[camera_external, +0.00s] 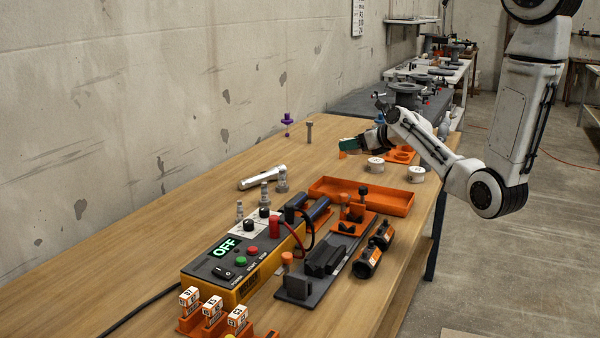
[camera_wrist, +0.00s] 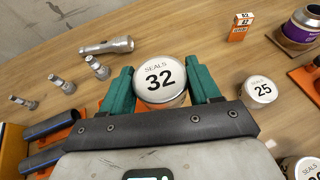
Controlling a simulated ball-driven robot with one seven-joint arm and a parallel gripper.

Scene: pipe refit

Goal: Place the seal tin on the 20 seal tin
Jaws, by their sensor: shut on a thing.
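My gripper (camera_wrist: 162,85) has its two teal fingers shut on a round white-lidded tin marked SEALS 32 (camera_wrist: 160,80), one finger on each side. In the external view my gripper (camera_external: 350,145) is over the table's far part, and the held tin cannot be made out there. A seal tin marked 25 (camera_wrist: 259,89) stands right of my gripper in the wrist view. Another seal tin (camera_wrist: 304,168) is cut off at the lower right corner, its number only partly showing. Two white tins show in the external view, one nearer the wall (camera_external: 375,164) and one nearer the table edge (camera_external: 416,174).
An orange tray (camera_external: 362,197) lies in front of the tins. A small orange numbered box (camera_wrist: 240,27) stands beyond the 25 tin. Bare wood lies toward the wall.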

